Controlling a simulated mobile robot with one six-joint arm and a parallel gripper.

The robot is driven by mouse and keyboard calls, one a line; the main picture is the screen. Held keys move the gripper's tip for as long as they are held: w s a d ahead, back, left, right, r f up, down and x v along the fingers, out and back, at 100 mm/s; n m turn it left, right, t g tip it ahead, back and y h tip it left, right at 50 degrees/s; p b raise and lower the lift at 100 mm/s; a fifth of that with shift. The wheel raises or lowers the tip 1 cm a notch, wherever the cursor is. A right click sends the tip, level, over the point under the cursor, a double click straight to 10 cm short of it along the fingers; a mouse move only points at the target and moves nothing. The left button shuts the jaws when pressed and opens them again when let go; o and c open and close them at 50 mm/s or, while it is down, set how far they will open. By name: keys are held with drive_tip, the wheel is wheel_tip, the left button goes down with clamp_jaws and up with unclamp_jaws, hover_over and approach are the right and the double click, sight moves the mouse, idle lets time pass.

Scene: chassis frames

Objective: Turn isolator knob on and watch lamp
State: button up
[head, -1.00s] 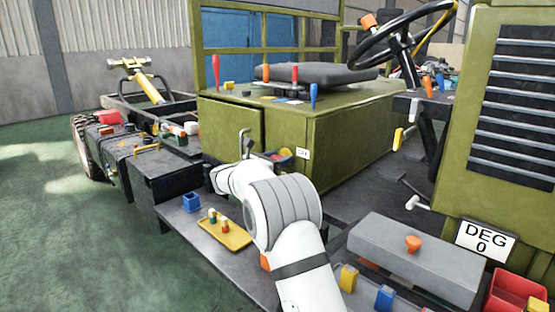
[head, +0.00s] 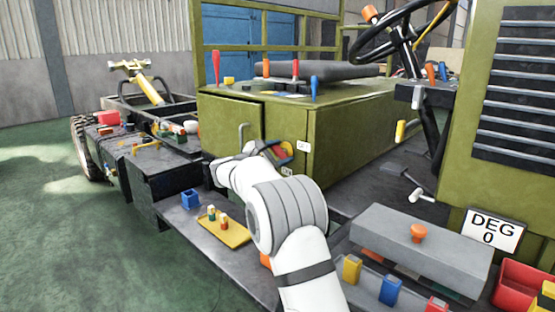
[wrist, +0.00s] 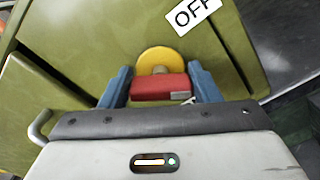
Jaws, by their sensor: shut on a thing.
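The isolator knob is a red bar (wrist: 160,88) on a round yellow disc (wrist: 158,60), mounted on the olive cabinet face (head: 275,118). In the wrist view, the blue fingers of my gripper (wrist: 160,86) stand on both sides of the red bar and are shut on it. A white label (wrist: 193,12) reading "OFF" is above and right of the knob; its text is tilted against the bar. In the head view my gripper (head: 268,151) reaches the cabinet, with red and yellow of the knob partly showing beside it. I cannot pick out a lamp for certain.
A bent metal handle (head: 243,134) sticks out of the cabinet just left of my gripper. Below lie a yellow tray (head: 232,237) with small pieces and a blue bin (head: 190,200). A grey box (head: 400,250) and a "DEG 0" sign (head: 492,231) are at right.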

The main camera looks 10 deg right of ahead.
drive_tip(key=m+b, duration=0.2)
drive_tip(key=m, duration=0.1)
drive_tip(key=f+m+b, duration=0.1)
drive_tip(key=m+b, duration=0.2)
drive_tip(key=shift+s+d, duration=0.15)
drive_tip(key=shift+d, duration=0.05)
drive_tip(key=m+b, duration=0.3)
drive_tip(key=m, duration=0.1)
drive_tip(key=shift+m+b, duration=0.3)
drive_tip(key=shift+b, duration=0.05)
drive_tip(key=shift+m, duration=0.3)
drive_tip(key=o, duration=1)
drive_tip(key=shift+r, duration=0.2)
drive_tip(key=shift+a, duration=0.1)
drive_tip(key=p+v, duration=0.1)
drive_tip(key=v, duration=0.6)
drive_tip(key=shift+s+a+p, duration=0.2)
drive_tip(key=shift+s+p, duration=0.05)
drive_tip(key=shift+p, duration=0.05)
